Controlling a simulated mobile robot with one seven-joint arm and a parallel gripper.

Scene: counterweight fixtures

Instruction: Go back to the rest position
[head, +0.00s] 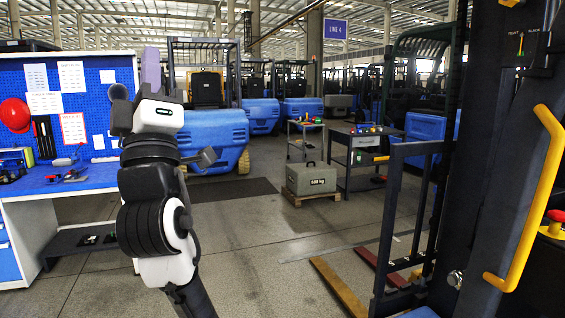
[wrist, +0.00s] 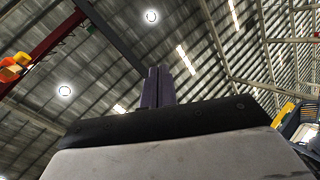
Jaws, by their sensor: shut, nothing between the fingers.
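My arm stands upright at the left of the head view, in front of the blue workbench. My gripper (head: 151,66) is at its top, with purple-grey fingers pointing up. In the wrist view the gripper fingers (wrist: 158,86) are together and point at the roof. Nothing shows between them. They touch no object.
A blue workbench (head: 70,180) with tools and a pegboard is at the left. A forklift frame with a yellow handle (head: 543,190) fills the right. The middle floor is clear.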

